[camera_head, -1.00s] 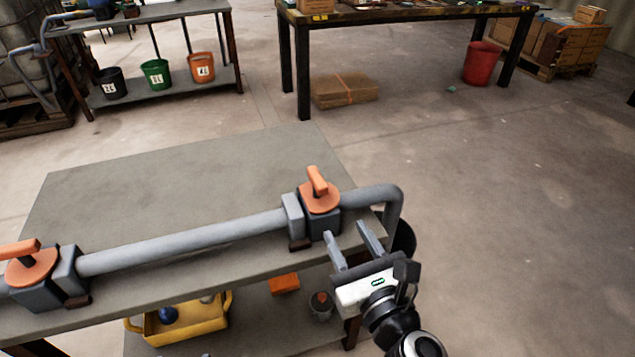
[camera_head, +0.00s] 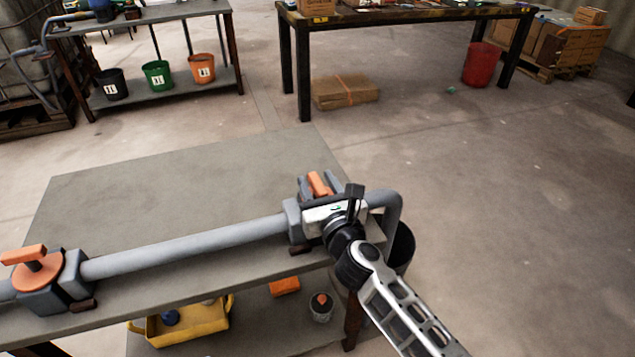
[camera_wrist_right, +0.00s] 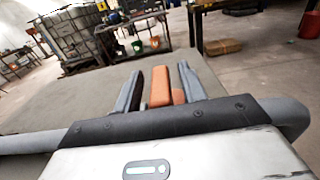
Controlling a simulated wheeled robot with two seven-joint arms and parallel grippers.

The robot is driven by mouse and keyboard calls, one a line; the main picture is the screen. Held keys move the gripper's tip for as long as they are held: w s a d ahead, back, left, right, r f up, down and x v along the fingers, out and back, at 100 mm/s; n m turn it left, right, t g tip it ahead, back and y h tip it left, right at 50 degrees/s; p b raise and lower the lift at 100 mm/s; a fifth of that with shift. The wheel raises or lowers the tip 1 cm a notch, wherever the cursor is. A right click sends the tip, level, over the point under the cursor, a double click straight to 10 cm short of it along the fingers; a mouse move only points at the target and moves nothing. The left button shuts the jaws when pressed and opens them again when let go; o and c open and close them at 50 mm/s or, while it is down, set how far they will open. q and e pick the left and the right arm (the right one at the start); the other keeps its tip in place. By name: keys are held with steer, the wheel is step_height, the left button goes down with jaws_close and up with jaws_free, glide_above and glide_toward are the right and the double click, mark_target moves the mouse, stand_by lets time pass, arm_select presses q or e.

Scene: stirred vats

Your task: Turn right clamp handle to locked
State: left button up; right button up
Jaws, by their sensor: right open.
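The right clamp handle (camera_head: 319,183) is orange and sits on top of the right clamp (camera_head: 294,220), at the right end of the grey pipe. My right gripper (camera_head: 329,186) is open over this clamp, with one finger on each side of the handle. In the right wrist view the handle (camera_wrist_right: 161,86) stands between the two grey fingers (camera_wrist_right: 160,88), with a narrow gap showing on each side. The gripper body hides most of the clamp and the disc under the handle. My left gripper is not in view.
A second clamp with an orange handle (camera_head: 24,254) is at the left on the grey table (camera_head: 180,185). The pipe (camera_head: 185,247) runs between the clamps and bends down past the right edge. A yellow tray (camera_head: 190,325) is on the shelf below. The table behind the pipe is clear.

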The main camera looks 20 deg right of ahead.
steer(key=shift+w, duration=0.15)
jaws_close()
